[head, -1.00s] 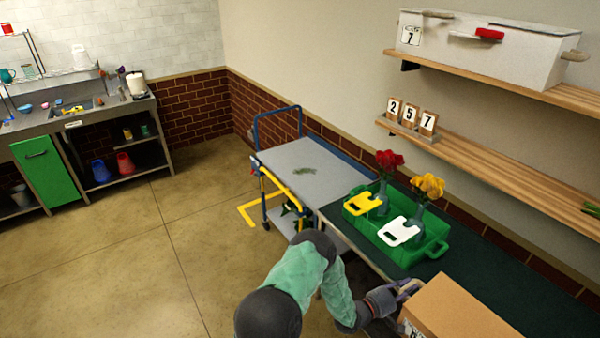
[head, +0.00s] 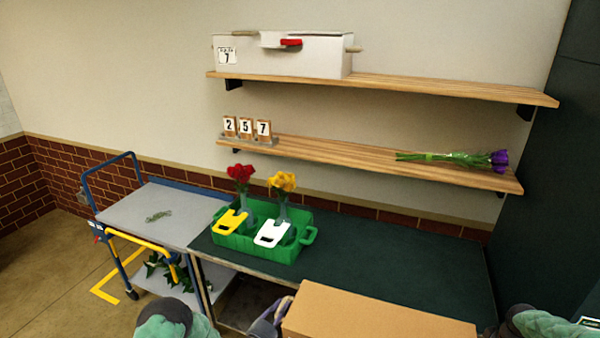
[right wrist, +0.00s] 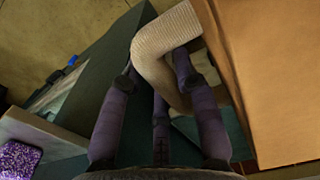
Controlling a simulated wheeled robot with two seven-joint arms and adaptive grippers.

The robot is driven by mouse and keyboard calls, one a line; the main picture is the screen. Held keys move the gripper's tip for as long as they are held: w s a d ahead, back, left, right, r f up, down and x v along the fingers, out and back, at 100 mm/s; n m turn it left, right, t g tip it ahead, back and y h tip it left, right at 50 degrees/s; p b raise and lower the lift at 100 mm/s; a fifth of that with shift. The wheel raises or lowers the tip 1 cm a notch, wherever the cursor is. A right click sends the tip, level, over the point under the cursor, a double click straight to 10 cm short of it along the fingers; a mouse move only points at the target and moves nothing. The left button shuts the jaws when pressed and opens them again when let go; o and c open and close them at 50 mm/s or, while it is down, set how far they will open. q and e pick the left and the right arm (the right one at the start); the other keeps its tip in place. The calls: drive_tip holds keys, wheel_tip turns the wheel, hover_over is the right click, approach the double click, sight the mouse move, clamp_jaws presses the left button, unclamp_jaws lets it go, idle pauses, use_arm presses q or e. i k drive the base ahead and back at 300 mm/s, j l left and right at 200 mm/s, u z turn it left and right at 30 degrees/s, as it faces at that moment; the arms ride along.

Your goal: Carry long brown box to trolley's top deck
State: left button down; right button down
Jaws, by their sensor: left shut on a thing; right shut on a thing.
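The long brown box (head: 375,313) is at the bottom of the head view, in front of the dark green table top. Its lower part is cut off, so I cannot tell its height over the table. My left gripper (head: 268,318) is at the box's left end, shut on it; its grip is mostly hidden. In the right wrist view my right gripper (right wrist: 158,78) is shut around a thick beige loop handle (right wrist: 155,55) beside the box's brown side (right wrist: 270,80).
A green crate (head: 265,252) with red and yellow flowers and two tags stands on the table (head: 400,258), beside the trolley. Wall shelves (head: 370,163) hold number blocks, purple flowers and a white box (head: 320,58). A dark panel (head: 545,180) rises at the right.

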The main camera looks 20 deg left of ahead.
sight(172, 208)
drive_tip(key=j+z, duration=0.15)
drive_tip(key=j, duration=5.5)
drive_tip(key=i+j, duration=0.2)
drive_tip(key=j, duration=0.2)
drive_tip(key=i+j, duration=0.2)
drive_tip(key=j, duration=0.15)
drive_tip(key=i+l+u, duration=0.15)
drive_tip(key=i, duration=0.65)
